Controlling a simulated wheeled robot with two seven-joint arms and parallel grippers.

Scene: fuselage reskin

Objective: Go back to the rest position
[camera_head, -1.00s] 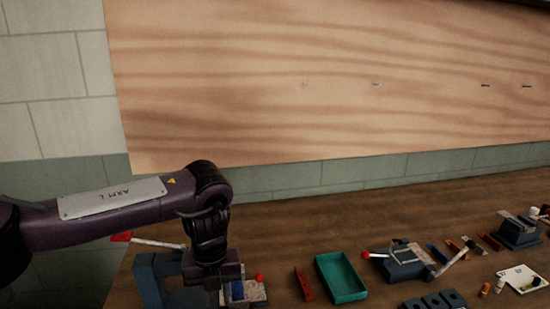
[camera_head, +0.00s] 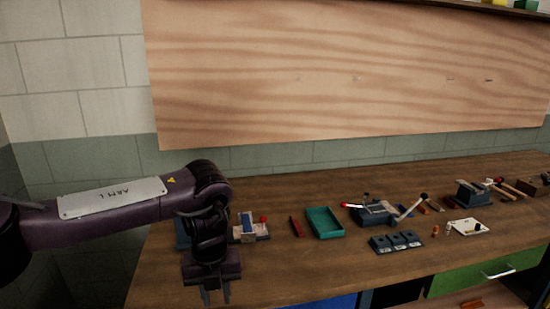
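My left gripper (camera_head: 216,294) hangs at the lower left of the head view, in front of the workbench (camera_head: 280,262) near its front edge. Its two fingers point down and stand apart with nothing seen between them. My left arm comes in level from the left edge and bends down at the wrist. It partly hides a blue-grey tool at the bench's left end. My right gripper is not in view.
A teal tray (camera_head: 325,236), a red piece (camera_head: 296,227), a vise-like fixture (camera_head: 372,212), a dark block with wells (camera_head: 396,242) and a white card (camera_head: 467,227) lie on the bench. A wooden panel (camera_head: 340,75) hangs behind. The bench front is mostly clear.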

